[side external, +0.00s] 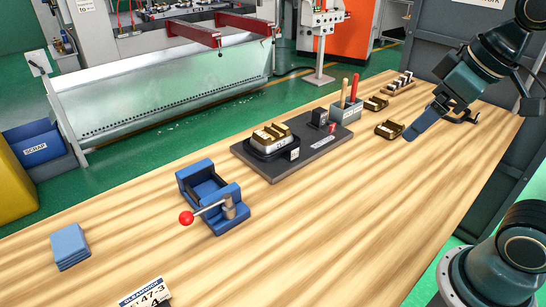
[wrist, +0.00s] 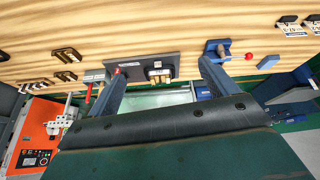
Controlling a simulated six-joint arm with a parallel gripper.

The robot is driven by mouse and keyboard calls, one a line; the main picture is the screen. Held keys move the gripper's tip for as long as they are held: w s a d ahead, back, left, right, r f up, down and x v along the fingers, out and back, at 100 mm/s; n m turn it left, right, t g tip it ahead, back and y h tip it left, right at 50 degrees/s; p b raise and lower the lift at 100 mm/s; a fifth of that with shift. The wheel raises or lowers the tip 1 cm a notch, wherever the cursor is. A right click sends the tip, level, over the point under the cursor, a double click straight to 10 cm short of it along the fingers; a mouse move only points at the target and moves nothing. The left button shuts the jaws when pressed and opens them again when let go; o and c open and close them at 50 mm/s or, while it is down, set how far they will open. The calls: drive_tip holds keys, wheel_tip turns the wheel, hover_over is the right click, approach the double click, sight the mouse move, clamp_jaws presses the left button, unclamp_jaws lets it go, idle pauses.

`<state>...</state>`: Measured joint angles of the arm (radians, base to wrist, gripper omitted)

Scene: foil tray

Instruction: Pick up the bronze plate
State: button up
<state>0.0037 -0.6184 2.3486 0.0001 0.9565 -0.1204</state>
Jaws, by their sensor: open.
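Several small bronze-coloured pieces lie on the wooden table; I cannot tell which one is the bronze plate. In the side view, one piece (side external: 389,129) lies just left of my gripper (side external: 413,135), with another (side external: 375,103) behind it. In the wrist view, one piece (wrist: 67,54) and another (wrist: 65,76) are left of my gripper (wrist: 160,84). A block with gold-coloured bars (side external: 271,137) sits on a dark base plate (side external: 318,150); it shows between my fingers in the wrist view (wrist: 158,72). My gripper is open and empty, above the table.
A blue clamp (side external: 212,195) with a red-knobbed lever and a stack of blue pads (side external: 69,246) stand at the left. A grey holder (side external: 345,109) with upright handles and a striped rack (side external: 399,83) are farther back.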

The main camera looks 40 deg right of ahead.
drive_tip(key=w+r+n+g, duration=0.1)
drive_tip(key=w+r+n, duration=0.4)
drive_tip(key=w, duration=0.8)
drive_tip(key=n+g, duration=0.4)
drive_tip(key=n, duration=0.7)
hover_over(272, 134)
wheel_tip(272, 134, down, 14)
drive_tip(key=shift+w+d+f+n, duration=0.15)
drive_tip(key=shift+d+f+n, duration=0.05)
drive_tip(key=shift+d+n, duration=0.1)
drive_tip(key=shift+f, duration=4.3)
